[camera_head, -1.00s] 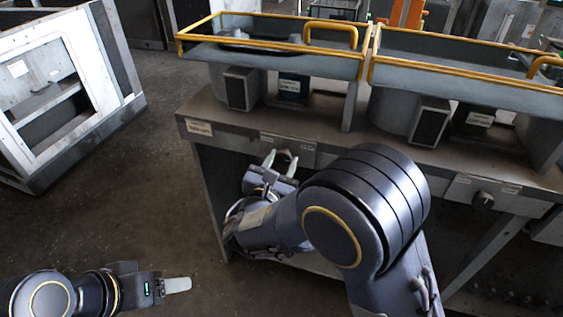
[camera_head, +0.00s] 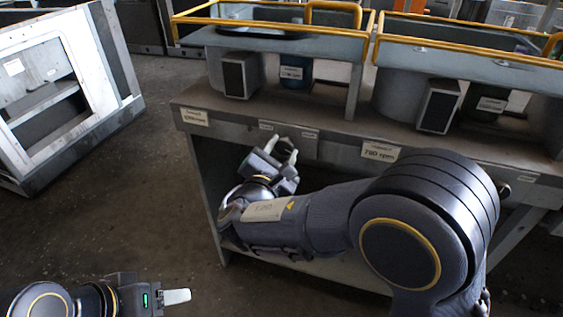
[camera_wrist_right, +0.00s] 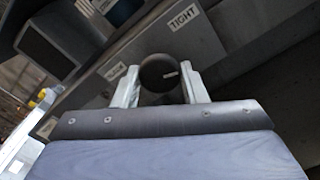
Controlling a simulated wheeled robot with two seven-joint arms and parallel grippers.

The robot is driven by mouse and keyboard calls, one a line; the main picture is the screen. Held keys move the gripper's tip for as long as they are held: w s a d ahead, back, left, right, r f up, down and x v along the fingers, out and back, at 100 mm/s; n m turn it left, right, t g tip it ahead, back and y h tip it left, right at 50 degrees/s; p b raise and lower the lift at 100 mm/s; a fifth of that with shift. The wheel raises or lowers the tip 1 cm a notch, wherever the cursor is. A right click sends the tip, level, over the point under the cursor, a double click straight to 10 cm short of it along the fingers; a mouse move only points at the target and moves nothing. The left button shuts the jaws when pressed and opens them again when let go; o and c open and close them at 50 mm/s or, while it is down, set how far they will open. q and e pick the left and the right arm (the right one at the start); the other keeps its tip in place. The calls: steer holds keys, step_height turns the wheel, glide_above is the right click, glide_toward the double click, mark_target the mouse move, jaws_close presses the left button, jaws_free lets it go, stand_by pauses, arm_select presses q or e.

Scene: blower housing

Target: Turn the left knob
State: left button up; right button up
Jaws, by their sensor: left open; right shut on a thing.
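The left knob (camera_wrist_right: 160,73) is a dark round cap with a small light mark. In the right wrist view it sits between the two pale fingers of my right gripper (camera_wrist_right: 158,84), which is shut on it. In the head view my right gripper (camera_head: 284,148) is at the front edge of the left bench section, and the knob cannot be made out there. Labels flank the knob, one reading TIGHT (camera_wrist_right: 184,17). My left gripper (camera_head: 177,297) is open and empty, low at the bottom left, far from the knob.
A grey bench (camera_head: 240,125) carries blower units behind yellow rails (camera_head: 270,22). The right knob (camera_head: 504,191) shows partly behind my right arm. A white-framed cabinet (camera_head: 50,85) stands at the left. The floor (camera_head: 140,190) between is clear.

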steer(key=shift+f+m+b, duration=0.1)
steer(key=shift+m+b, duration=1.3)
steer(key=shift+b, duration=0.15)
steer(key=o, duration=1)
steer(key=shift+c, duration=0.2)
steer(key=p+v, duration=0.1)
steer(key=v, duration=0.6)
steer(key=shift+s, duration=0.35)
